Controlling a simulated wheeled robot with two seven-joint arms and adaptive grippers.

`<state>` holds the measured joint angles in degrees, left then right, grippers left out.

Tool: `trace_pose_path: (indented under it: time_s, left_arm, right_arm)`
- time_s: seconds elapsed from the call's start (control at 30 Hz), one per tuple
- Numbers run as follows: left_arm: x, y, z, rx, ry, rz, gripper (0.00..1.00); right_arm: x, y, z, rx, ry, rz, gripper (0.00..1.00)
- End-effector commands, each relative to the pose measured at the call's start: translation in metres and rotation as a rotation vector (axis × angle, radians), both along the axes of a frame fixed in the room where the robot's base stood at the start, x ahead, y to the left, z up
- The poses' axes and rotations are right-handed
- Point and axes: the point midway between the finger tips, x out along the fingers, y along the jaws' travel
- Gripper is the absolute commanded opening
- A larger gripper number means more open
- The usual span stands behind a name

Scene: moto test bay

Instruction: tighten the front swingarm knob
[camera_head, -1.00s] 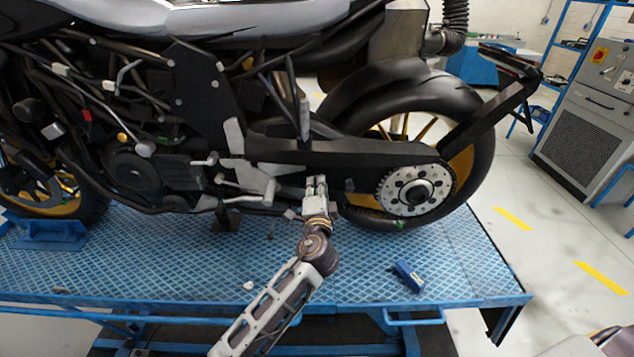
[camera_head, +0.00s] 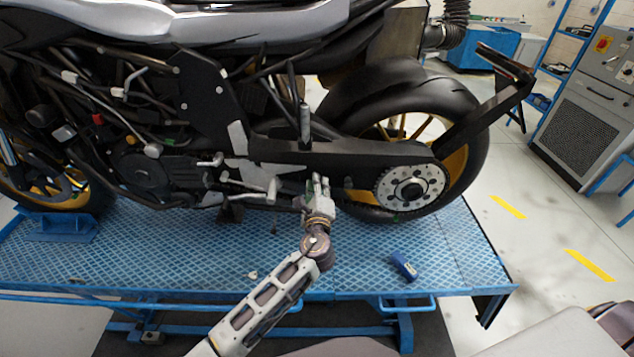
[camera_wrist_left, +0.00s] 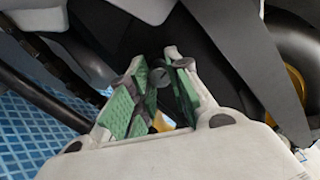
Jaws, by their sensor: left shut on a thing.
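The motorcycle's dark swingarm (camera_head: 350,151) runs back to the rear wheel. My left gripper (camera_head: 320,182) reaches up from below to its underside, near the front part. In the left wrist view the green-padded fingers of my left gripper (camera_wrist_left: 165,80) are closed around a small dark round knob (camera_wrist_left: 158,77), which I take to be the front swingarm knob. The fingers cover much of it, and in the head view it is hidden by the gripper. I cannot tell how far it is screwed in. My right gripper is not in view.
The motorcycle stands on a blue lift table (camera_head: 150,265). The rear sprocket (camera_head: 411,190) and rear tyre (camera_head: 470,130) are right of the gripper. A grey cabinet (camera_head: 590,130) stands farther right.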

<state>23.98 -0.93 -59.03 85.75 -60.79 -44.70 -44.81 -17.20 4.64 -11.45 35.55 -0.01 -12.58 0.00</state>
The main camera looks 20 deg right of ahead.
Motion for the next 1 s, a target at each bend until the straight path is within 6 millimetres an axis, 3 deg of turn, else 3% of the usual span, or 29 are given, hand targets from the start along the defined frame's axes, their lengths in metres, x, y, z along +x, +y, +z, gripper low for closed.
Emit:
trace_pose_path:
  time_s: [0.57, 0.6, 0.73, 1.0]
  left_arm:
    - [0.0, 0.0, 0.001, 0.04, -0.014, 0.0, 0.0]
    - [0.0, 0.0, 0.001, 0.04, -0.014, 0.0, 0.24]
    - [0.0, 0.0, 0.001, 0.039, -0.013, 0.0, 0.41]
    - [0.0, 0.0, 0.0, 0.039, -0.011, 0.0, 0.42]
  right_arm:
    - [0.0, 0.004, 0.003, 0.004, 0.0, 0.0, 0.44]
    - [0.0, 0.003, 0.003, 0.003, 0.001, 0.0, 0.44]
    - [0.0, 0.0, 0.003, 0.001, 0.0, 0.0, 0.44]
    - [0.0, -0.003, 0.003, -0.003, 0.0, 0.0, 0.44]
